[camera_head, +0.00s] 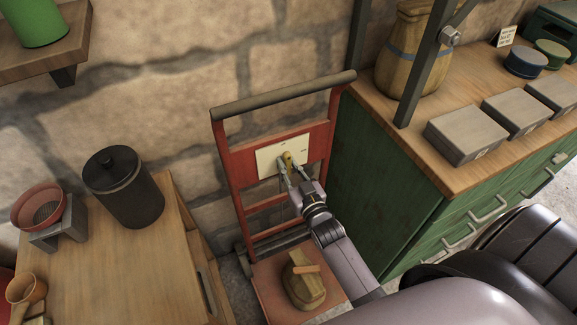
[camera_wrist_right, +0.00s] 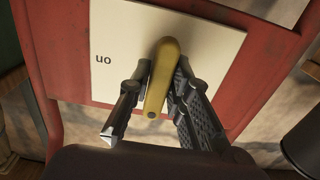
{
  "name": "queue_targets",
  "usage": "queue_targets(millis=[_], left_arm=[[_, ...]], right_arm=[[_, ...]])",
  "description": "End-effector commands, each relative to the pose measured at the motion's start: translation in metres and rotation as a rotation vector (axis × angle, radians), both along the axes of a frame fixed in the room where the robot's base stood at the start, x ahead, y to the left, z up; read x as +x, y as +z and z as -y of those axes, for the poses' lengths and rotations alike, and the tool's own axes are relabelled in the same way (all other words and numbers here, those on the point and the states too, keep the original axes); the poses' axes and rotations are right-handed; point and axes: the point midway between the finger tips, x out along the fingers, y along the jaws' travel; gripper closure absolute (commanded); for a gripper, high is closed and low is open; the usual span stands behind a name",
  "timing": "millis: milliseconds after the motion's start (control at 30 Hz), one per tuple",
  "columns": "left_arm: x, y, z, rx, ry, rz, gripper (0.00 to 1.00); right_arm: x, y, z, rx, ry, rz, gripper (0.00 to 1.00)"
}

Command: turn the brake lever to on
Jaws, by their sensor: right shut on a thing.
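The brake lever (camera_head: 288,157) is a short brass-yellow handle on a cream plate (camera_head: 268,160) fixed to a red hand cart (camera_head: 237,168). My right gripper (camera_head: 290,173) is at the plate with its fingers on either side of the lever, shut on it. In the right wrist view the lever (camera_wrist_right: 161,75) lies between the two dark fingers (camera_wrist_right: 152,104), slightly tilted. That view shows the plate upside down, with the word "on" to the left of the lever. Other marks on the plate are too small to read or hidden. My left gripper is not in view.
A wooden table (camera_head: 135,255) with a black canister (camera_head: 122,187) stands on the left. A small sack (camera_head: 303,284) sits on the cart's base.

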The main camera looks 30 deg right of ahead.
Motion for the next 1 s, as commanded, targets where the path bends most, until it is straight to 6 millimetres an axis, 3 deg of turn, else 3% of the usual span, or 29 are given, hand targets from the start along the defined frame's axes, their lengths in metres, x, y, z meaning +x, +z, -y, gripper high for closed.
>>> queue_targets(millis=[133, 567, 1000], left_arm=[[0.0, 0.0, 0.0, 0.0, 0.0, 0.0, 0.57], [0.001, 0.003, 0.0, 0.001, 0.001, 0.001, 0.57], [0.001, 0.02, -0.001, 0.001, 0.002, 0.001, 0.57]], right_arm=[[0.0, 0.0, 0.0, 0.0, 0.0, 0.0, 1.0], [0.0, 0.001, 0.0, 0.039, 0.0, 0.002, 1.0], [0.0, 0.002, -0.001, 0.354, 0.0, 0.019, 1.0]])
